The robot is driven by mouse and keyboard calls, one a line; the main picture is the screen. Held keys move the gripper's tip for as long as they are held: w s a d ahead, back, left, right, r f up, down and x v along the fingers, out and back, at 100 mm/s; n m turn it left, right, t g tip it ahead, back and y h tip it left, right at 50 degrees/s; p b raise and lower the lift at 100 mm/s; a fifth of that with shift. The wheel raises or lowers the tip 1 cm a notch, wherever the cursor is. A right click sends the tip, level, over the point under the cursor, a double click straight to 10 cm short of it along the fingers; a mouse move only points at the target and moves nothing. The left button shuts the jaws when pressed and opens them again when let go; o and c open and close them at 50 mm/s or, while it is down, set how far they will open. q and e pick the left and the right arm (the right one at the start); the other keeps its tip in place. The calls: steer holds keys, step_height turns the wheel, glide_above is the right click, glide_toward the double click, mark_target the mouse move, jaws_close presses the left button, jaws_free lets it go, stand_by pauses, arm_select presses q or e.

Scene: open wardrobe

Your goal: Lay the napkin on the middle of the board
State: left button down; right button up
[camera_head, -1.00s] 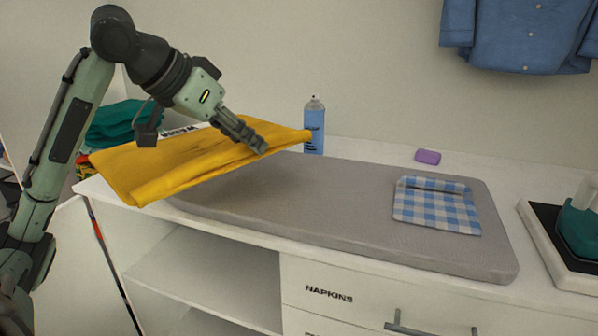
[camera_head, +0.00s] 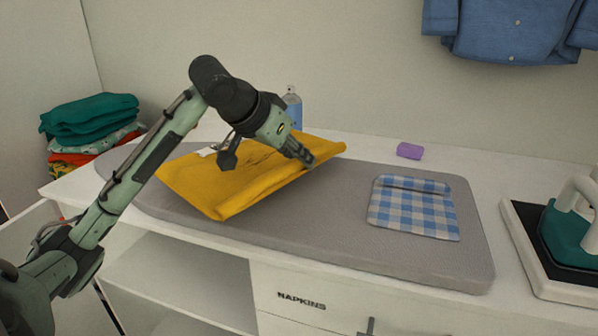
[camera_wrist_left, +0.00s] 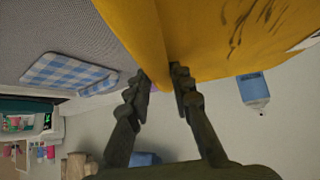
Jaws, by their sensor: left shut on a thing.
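A blue-and-white checked napkin (camera_head: 413,208) lies flat on the right part of the grey board (camera_head: 330,240), its far edge folded over. It also shows in the left wrist view (camera_wrist_left: 70,73). My left gripper (camera_head: 306,161) is shut on the edge of a yellow cloth (camera_head: 235,184), which also fills the top of the left wrist view (camera_wrist_left: 215,35). The yellow cloth is folded and tilted, over the left and middle part of the board. Whether its lower edge touches the board I cannot tell. My right gripper is not in view.
A purple block (camera_head: 409,151) lies behind the board. A blue spray can (camera_head: 292,108) stands behind the yellow cloth. A teal iron (camera_head: 570,235) sits on a stand at right. Folded clothes (camera_head: 90,125) are stacked at the far left. A drawer marked NAPKINS (camera_head: 300,300) is below.

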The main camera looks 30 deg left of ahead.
mark_target(300, 175)
arm_select(q)
steer(key=shift+w+f, duration=0.15)
steer(key=shift+f, duration=1.95)
steer(key=c, duration=1.3)
jaws_free()
steer(key=shift+f, duration=0.1)
steer(key=shift+c, duration=0.2)
steer(key=v, duration=1.2)
steer(key=shift+d, duration=0.1)
